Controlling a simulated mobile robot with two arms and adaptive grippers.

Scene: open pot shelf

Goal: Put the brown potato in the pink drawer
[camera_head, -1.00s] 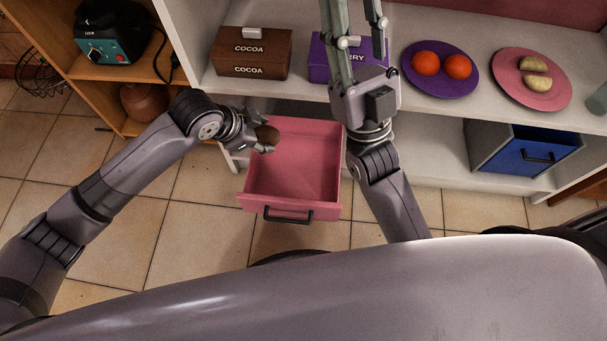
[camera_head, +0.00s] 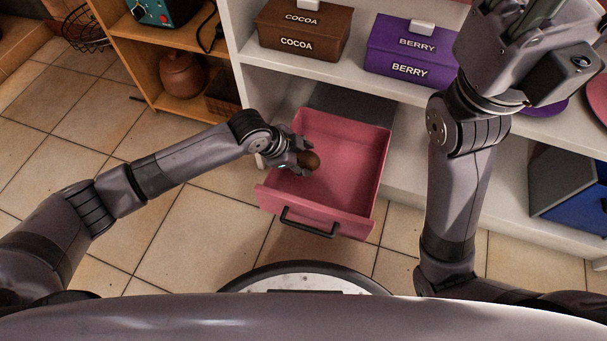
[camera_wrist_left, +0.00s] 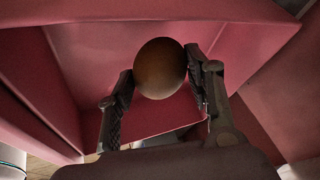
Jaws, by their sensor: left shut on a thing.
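The brown potato (camera_head: 310,160) is gripped in my left gripper (camera_head: 302,161), over the left side of the open pink drawer (camera_head: 325,208). In the left wrist view the potato (camera_wrist_left: 160,68) sits between the two fingers, one on each side, with the pink drawer walls (camera_wrist_left: 85,50) around and behind it. The drawer is pulled out of the shelf, its black handle facing me, and its visible floor is empty. My right gripper (camera_head: 525,15) is at the top right, in front of the shelf; its fingertips are cut off by the frame edge.
A brown cocoa box (camera_head: 302,33) and a purple berry box (camera_head: 408,55) stand on the white shelf (camera_head: 340,85) above the drawer. A blue drawer unit (camera_head: 570,180) is at the right. A wooden rack with a brown pot (camera_head: 183,75) is at the left. Tiled floor lies in front.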

